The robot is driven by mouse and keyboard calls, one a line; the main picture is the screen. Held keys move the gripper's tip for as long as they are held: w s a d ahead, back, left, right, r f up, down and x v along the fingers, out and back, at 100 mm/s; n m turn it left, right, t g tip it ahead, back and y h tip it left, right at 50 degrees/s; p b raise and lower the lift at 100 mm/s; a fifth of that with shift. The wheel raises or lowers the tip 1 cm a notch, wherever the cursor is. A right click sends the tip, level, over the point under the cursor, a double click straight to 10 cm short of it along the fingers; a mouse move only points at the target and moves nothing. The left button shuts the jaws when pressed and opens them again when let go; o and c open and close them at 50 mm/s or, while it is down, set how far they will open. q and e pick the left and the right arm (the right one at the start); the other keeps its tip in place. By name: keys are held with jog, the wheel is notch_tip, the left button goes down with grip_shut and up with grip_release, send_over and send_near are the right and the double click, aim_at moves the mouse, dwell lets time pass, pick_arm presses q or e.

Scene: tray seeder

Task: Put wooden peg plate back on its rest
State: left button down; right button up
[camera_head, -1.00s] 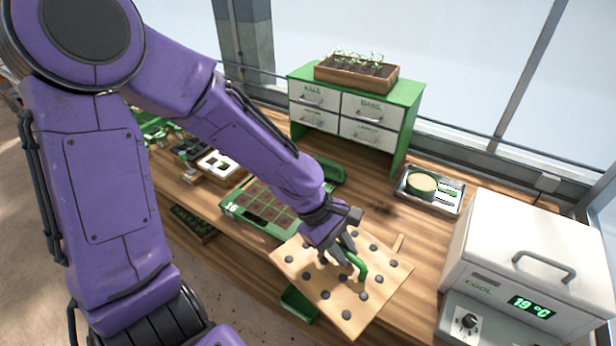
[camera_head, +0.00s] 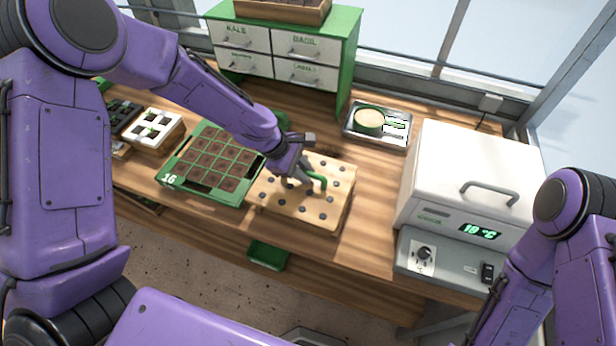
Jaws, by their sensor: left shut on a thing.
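The plate looks about level. A pale wooden edge shows below its right side, perhaps the rest; I cannot tell whether the plate touches it. My right arm shows at the right edge, but its gripper is out of view.
The green tray numbered 16 (camera_head: 172,182), with dark soil cells, is close to the plate's left side. A white cooler box (camera_head: 465,165) stands right. A metal tray with a round dish (camera_head: 369,120) lies behind. A green bin (camera_head: 268,255) is at the bench's front edge.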

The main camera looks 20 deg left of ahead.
pick_arm(q)
jog(key=shift+w+d+f, duration=0.15)
jog(key=shift+w+f, duration=0.15)
jog(key=shift+d+f, duration=0.15)
jog(key=shift+f, duration=0.5)
jog(key=shift+d+f, duration=0.15)
jog(key=shift+f, duration=0.85)
jog(key=shift+w+a+f, duration=0.15)
jog(key=shift+w, duration=0.05)
jog(key=shift+s+f, duration=0.1)
jog(key=shift+f, duration=0.2)
jog(key=c, duration=1)
grip_release()
